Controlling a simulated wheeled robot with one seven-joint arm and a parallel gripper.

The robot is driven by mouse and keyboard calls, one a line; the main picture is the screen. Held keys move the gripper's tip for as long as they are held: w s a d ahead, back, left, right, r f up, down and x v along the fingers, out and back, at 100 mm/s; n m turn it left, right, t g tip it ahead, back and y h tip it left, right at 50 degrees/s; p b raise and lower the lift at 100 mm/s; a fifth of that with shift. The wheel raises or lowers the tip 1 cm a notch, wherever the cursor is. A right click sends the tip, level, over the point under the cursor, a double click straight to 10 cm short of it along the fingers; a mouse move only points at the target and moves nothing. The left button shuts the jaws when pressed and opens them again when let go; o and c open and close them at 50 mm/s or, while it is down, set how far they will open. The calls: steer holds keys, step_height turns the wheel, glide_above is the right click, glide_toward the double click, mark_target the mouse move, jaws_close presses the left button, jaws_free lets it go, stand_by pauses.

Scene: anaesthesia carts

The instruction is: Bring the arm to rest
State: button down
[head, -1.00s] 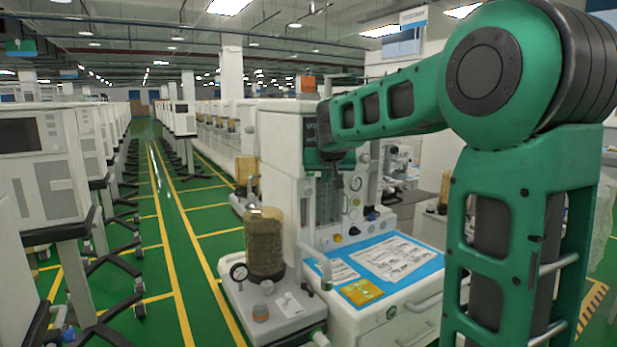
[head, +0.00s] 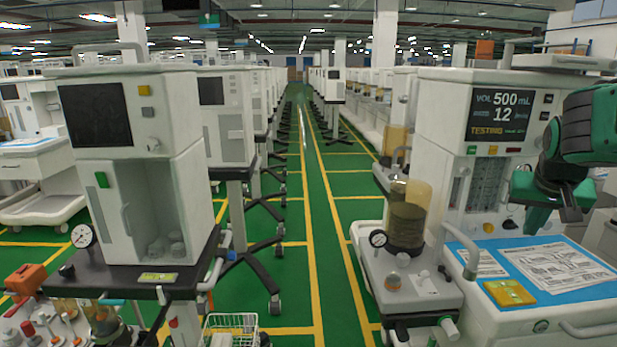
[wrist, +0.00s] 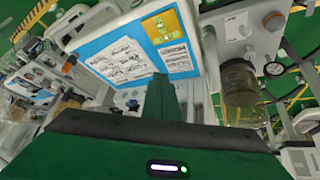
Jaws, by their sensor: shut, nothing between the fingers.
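In the wrist view my gripper (wrist: 163,96) points toward the cart's blue top (wrist: 92,64). The fingers are together and hold nothing.
Printed sheets (head: 558,266) and a yellow packet (head: 510,293) lie on the blue top. A canister (head: 407,222) and gauge (head: 378,239) stand to its left. Another cart (head: 130,278) with a machine (head: 135,150) is at left. A green aisle with yellow lines (head: 318,250) is open between.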

steer(key=s+a+f+g+y, duration=0.1)
steer(key=s+f, duration=0.3)
steer(key=s, duration=0.5)
steer(key=s+a+f+g+y, duration=0.1)
steer(key=s+a+f+g, duration=0.1)
steer(key=s, duration=0.6)
steer(key=s+a+f+g+y, duration=0.2)
steer(key=s+a+f, duration=0.2)
steer(key=s, duration=0.5)
steer(key=shift+s+a+f+g, duration=0.3)
steer(key=shift+a+f, duration=0.05)
steer(key=shift+f, duration=0.45)
steer(key=shift+w+f, duration=0.25)
steer(key=shift+w, duration=0.4)
steer(key=c, duration=2.5)
jaws_free()
